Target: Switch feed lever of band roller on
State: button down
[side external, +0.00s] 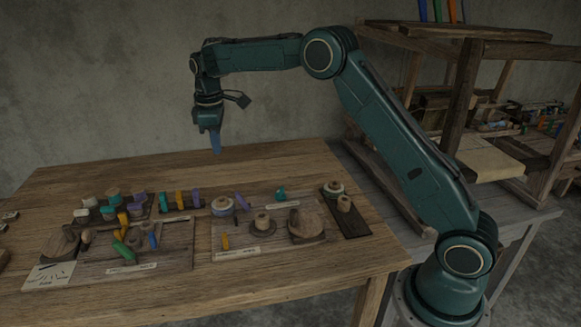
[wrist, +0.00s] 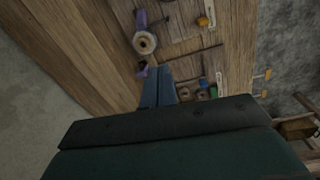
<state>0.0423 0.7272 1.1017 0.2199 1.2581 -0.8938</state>
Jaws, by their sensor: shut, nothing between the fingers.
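My gripper (side external: 216,148) is shut and empty, pointing down high above the back part of the wooden table (side external: 100,180). In the wrist view its blue fingers (wrist: 158,76) lie together, with the table far below. A board (side external: 205,248) at the front middle carries a round knob-like piece (side external: 262,224), a small yellow upright peg (side external: 225,241) and a rounded wooden block (side external: 306,226). A dark narrow board (side external: 358,229) to its right carries small round parts. I cannot tell which piece is the band roller or its feed lever; labels are too small to read.
Another board (side external: 178,262) at the left holds several coloured pegs, with a white card (side external: 50,276) near it. The wooden loom frame (side external: 462,100) rises at the right. The table's back strip is clear.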

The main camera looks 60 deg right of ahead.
aim_at(242, 202)
jog(key=w+d+f+n+g, duration=0.1)
jog(key=w+f, duration=0.3)
jog(key=f, duration=0.7)
jog(key=shift+w+n, duration=0.3)
jog(key=shift+w, duration=0.05)
jog(key=f, duration=1)
jog(key=shift+s+d, duration=0.3)
jog(key=shift+s+d+r, duration=0.45)
jog(key=shift+s+d, duration=0.2)
jog(key=shift+s+d+r, duration=0.45)
jog(key=shift+s+d, duration=0.15)
jog(key=shift+d, duration=0.05)
jog(key=shift+s+d, duration=0.1)
